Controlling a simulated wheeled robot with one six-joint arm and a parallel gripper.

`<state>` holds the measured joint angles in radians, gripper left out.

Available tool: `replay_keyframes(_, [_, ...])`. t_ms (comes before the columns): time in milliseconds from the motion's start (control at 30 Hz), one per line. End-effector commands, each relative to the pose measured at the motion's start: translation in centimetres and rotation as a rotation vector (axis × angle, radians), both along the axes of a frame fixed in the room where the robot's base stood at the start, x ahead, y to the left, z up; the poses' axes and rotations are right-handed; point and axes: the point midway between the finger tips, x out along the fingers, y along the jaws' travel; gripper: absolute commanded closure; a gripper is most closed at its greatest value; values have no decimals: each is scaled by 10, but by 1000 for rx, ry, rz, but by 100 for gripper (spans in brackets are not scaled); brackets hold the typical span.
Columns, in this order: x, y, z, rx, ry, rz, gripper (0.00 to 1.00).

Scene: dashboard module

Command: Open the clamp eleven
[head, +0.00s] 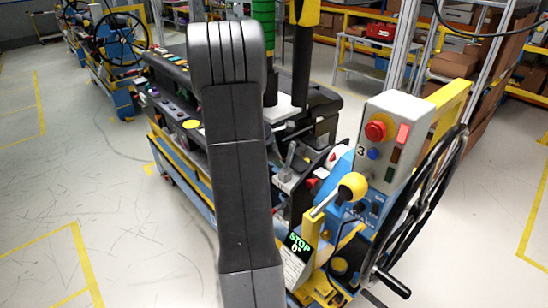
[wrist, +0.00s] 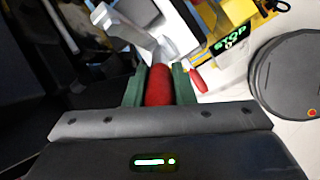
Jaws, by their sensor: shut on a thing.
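In the wrist view, my gripper (wrist: 160,78) has its two green fingers closed on either side of a red handle (wrist: 159,88). The handle runs away from me toward a bright grey metal clamp part (wrist: 128,28) at upper left. I take this for the clamp, but I can read no eleven on it. A second, smaller red tip (wrist: 198,81) shows just right of the fingers, apart from them. In the head view my arm covers the middle of the picture, and I cannot make out the gripper or the held handle there.
A module with coloured switches (head: 165,112) is to the left. Floor is clear at left.

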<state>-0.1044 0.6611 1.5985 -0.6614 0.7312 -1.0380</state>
Motion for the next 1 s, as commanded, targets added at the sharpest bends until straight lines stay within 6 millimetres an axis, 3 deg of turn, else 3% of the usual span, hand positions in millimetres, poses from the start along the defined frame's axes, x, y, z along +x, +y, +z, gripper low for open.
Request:
replay_keyframes(567, [1, -2, 2, 18, 14, 0, 100])
replay_keyframes(600, [1, -2, 2, 18, 14, 0, 72])
replay_keyframes(700, [1, -2, 2, 18, 14, 0, 56])
replay_keyframes(1000, [1, -2, 2, 18, 14, 0, 56])
